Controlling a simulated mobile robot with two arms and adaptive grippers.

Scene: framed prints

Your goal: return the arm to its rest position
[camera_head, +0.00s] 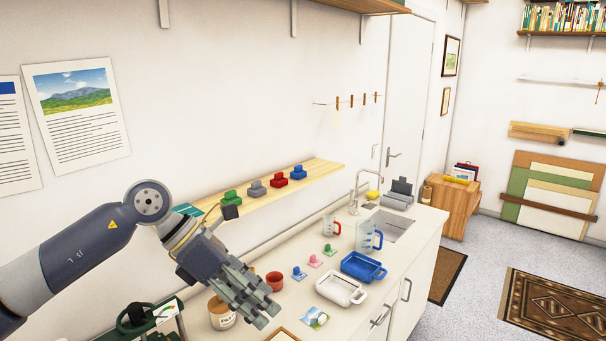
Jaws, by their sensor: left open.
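My left arm comes in from the left edge, and my left gripper (258,296) hangs over the near part of the white counter (290,323). The gripper is open, with no object seen between its fingers. It covers part of the counter near a red cup (274,281) and a labelled jar (221,313), which are close to it in the picture. I cannot tell whether the fingers touch anything. My right gripper is not in view.
A white tray (342,289) and a blue tray (363,267) stand right of the gripper. Small coloured pieces, measuring jugs (369,238) and a sink (392,226) lie farther along. A wooden wall shelf (322,171) carries several coloured blocks.

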